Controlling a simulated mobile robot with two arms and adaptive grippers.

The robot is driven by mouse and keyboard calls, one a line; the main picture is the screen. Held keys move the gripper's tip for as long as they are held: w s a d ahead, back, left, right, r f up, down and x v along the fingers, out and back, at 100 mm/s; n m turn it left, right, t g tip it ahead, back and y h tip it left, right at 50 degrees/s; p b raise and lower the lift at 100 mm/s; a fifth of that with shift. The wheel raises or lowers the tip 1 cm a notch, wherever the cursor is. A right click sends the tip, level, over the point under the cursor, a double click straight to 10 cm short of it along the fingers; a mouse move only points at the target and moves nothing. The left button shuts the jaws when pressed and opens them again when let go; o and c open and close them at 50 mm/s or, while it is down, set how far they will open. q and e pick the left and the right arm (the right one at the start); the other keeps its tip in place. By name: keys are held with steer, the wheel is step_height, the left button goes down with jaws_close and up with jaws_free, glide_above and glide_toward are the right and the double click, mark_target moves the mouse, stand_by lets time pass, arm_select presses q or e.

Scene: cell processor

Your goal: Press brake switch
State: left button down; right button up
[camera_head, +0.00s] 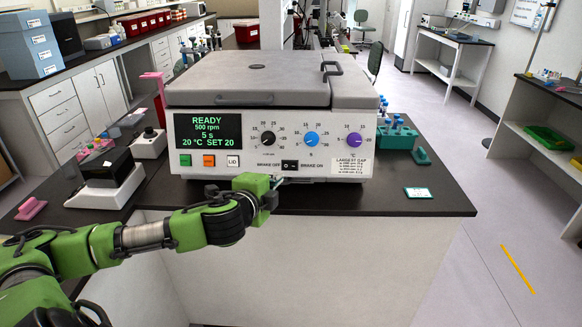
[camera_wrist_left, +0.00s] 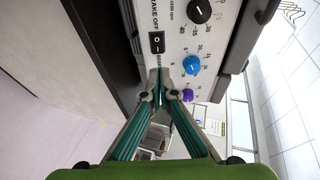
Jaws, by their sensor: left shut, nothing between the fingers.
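The brake switch (camera_head: 289,166) is a small black rocker low on the front panel of the white centrifuge (camera_head: 330,130), between the labels BRAKE OFF and BRAKE ON. It also shows in the left wrist view (camera_wrist_left: 157,42). My left gripper (camera_head: 282,181) is shut and empty, in front of the panel just below and slightly left of the switch. In the left wrist view its closed fingertips (camera_wrist_left: 160,71) lie a little below the switch in the picture; I cannot tell whether they touch the panel. My right gripper is not in view.
The centrifuge lid (camera_head: 250,78) is closed; the display (camera_head: 207,135) reads READY. Three knobs sit above the switch. A teal tube rack (camera_head: 397,136) stands right of the centrifuge, a small black-topped device (camera_head: 105,170) left. The dark bench front edge (camera_head: 370,211) runs below the panel.

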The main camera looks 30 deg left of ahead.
mark_target(292, 164)
arm_select(q)
steer(key=p+x, duration=0.3)
steer(key=x, duration=0.9)
steer(key=shift+w+f, duration=0.1)
steer(key=shift+w, duration=0.05)
steer(key=shift+w, duration=0.1)
steer(key=shift+w+n+y, duration=0.2)
steer(key=shift+n+y, duration=0.1)
steer(key=shift+d+g+y+p, duration=0.1)
steer(key=shift+g+y+p, duration=0.2)
steer(key=shift+y+p, duration=0.15)
steer(key=shift+s+a, duration=0.1)
steer(key=shift+a, duration=0.25)
